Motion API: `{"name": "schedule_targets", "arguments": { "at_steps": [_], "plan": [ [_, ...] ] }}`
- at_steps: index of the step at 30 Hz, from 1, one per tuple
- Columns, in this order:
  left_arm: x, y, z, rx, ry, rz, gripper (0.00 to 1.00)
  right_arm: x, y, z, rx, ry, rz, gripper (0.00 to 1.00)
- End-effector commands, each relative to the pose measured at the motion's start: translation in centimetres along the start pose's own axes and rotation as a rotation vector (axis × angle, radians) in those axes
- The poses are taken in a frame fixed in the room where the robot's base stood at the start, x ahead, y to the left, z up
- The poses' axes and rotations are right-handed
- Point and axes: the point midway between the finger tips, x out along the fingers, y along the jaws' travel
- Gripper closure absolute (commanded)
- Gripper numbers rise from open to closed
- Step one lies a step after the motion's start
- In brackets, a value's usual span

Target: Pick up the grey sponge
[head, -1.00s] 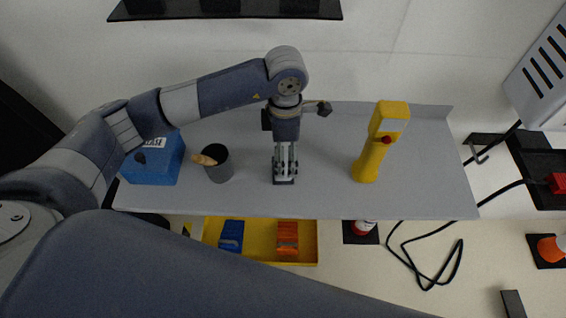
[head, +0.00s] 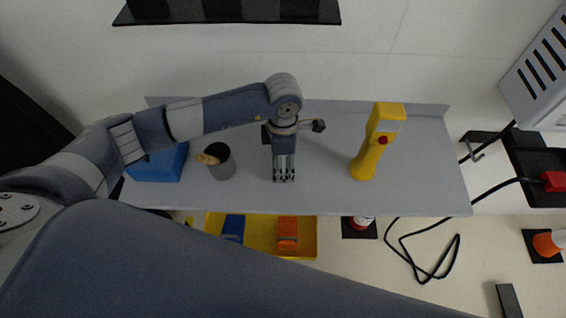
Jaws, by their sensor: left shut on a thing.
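My left gripper (head: 284,177) points down at the middle of the grey cart top (head: 325,192), near its front edge. Its fingers are shut on a small grey thing, the grey sponge (head: 284,181), of which only a sliver shows at the fingertips. The fingers hide the rest of it. I cannot tell whether it still touches the cart top. My right gripper is not in view.
A dark cup (head: 222,167) with a wooden handle in it and a blue box (head: 158,165) stand left of the gripper. A yellow handheld device (head: 369,155) stands to the right. A yellow tray (head: 262,222) lies below the front edge. The cart top's right end is clear.

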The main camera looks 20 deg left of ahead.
Motion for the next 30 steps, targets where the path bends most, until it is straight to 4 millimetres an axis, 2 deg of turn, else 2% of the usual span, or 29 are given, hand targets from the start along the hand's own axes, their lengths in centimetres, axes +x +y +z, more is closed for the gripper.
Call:
{"name": "schedule_targets", "arguments": {
  "at_steps": [8, 11, 17, 30],
  "plan": [
    [-0.4, 0.0, 0.0, 0.000, -0.001, 0.001, 0.64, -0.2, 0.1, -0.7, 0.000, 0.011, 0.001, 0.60],
    [-1.2, 0.1, 0.0, 0.000, -0.001, 0.001, 0.64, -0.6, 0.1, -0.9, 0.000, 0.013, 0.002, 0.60],
    [-4.1, 0.1, 0.0, 0.001, -0.001, 0.003, 0.64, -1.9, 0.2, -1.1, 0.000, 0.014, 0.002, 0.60],
    [-4.6, -11.2, 1.0, 0.007, -0.002, -0.001, 0.64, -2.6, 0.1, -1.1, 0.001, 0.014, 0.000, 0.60]
  ]
}}
